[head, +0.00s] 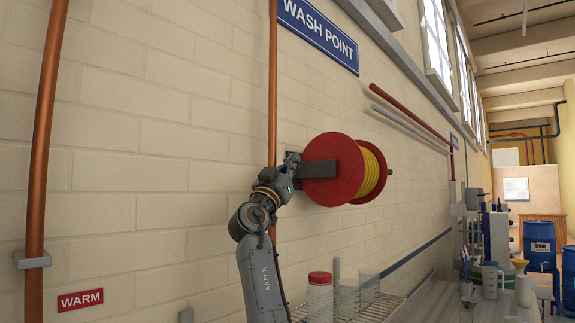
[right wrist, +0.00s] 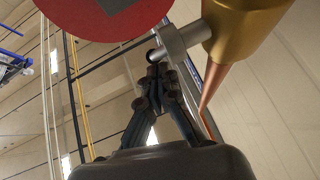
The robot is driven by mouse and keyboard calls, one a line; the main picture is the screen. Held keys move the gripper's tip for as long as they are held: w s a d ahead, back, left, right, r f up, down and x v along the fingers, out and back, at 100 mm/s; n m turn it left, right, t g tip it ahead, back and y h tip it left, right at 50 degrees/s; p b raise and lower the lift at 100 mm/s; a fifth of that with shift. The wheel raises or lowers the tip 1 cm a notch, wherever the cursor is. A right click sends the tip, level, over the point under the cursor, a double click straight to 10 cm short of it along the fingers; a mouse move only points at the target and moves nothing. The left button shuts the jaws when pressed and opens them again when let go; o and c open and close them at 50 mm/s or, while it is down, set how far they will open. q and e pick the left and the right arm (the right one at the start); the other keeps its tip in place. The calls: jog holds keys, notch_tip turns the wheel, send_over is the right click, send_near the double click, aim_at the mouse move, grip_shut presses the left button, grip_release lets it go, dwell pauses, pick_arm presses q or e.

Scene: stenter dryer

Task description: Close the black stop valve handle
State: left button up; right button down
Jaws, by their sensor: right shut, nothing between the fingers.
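In the right wrist view a brass-coloured valve body (right wrist: 235,28) sits on a copper pipe (right wrist: 213,85). A grey stem (right wrist: 180,40) sticks out from its side towards the fingertips. A slim grey bar runs down from the stem, behind the right finger. I cannot clearly make out a black handle. My right gripper (right wrist: 154,62) is shut and empty, its tips close to the stem's end; I cannot tell if they touch. In the head view my right gripper (head: 292,160) is at the copper pipe, just left of the red reel, and the arm hides the valve.
A red hose reel (head: 333,170) with a dark bracket and yellow hose stands out from the wall beside the gripper. A wire shelf (head: 388,303) with a red-lidded jar (head: 319,297) and glassware is below right. Another copper pipe (head: 45,140) is at left.

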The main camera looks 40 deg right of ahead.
pick_arm(q)
jog(key=shift+s+d, duration=0.15)
jog(key=shift+d, duration=0.15)
pick_arm(e)
jog(key=shift+w+d+f, duration=0.1)
jog(key=shift+d+f, duration=0.1)
jog(key=shift+d, duration=0.35)
jog(key=shift+w+d+f, duration=0.1)
jog(key=shift+d+f, duration=0.1)
jog(key=shift+d, duration=0.35)
dwell(0.4)
